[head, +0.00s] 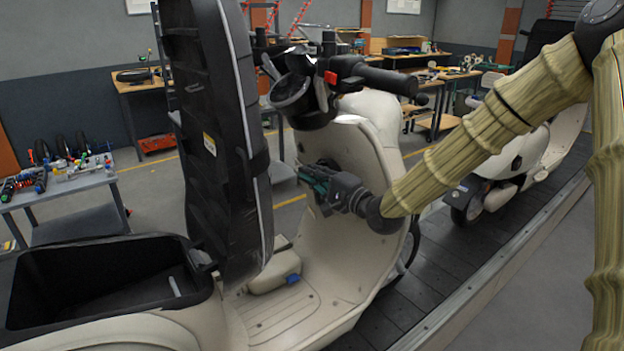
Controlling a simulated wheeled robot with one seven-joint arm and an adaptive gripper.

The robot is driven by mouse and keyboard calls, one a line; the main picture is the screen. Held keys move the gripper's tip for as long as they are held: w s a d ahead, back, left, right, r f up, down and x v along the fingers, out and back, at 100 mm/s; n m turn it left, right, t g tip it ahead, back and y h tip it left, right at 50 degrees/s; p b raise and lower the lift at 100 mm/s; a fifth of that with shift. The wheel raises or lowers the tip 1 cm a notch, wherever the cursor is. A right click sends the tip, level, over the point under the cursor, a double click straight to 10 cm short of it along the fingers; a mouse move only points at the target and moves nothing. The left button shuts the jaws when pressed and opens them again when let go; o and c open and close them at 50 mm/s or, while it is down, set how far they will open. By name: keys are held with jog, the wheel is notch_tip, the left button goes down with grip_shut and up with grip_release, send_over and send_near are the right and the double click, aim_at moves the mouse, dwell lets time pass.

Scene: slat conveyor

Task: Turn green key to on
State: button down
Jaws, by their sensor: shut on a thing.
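A cream scooter (375,165) stands on the slat conveyor with its seat (215,130) tipped up. My gripper (312,180) reaches in from the right to the inner face of the scooter's front shield, below the handlebar. It is shut on the green key; green-teal shows at the fingertips, but I cannot clearly tell key from finger parts. The key's angle and the lock around it are hidden by the fingers.
The handlebar (375,78) with a red switch is just above my gripper. The raised seat stands close on the left. The open storage bin (60,280) is at lower left. A second cream scooter (510,160) stands behind my arm. A tool cart (75,180) is far left.

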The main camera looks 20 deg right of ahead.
jog(key=shift+f+t+y+b, duration=0.25)
jog(key=shift+t+b, duration=0.65)
jog(key=shift+b, duration=1.3)
jog(key=shift+r, duration=0.2)
jog(key=shift+f+b, duration=0.15)
jog(key=shift+b, duration=0.65)
jog(key=shift+t+y+b, duration=0.55)
jog(key=shift+t+b, duration=0.75)
jog(key=shift+b, duration=1.75)
jog(key=shift+t+b, duration=0.5)
jog(key=shift+b, duration=1.2)
jog(key=shift+n+t+y+b, duration=0.3)
jog(key=shift+t+y+b, duration=0.4)
jog(key=shift+b, duration=1.85)
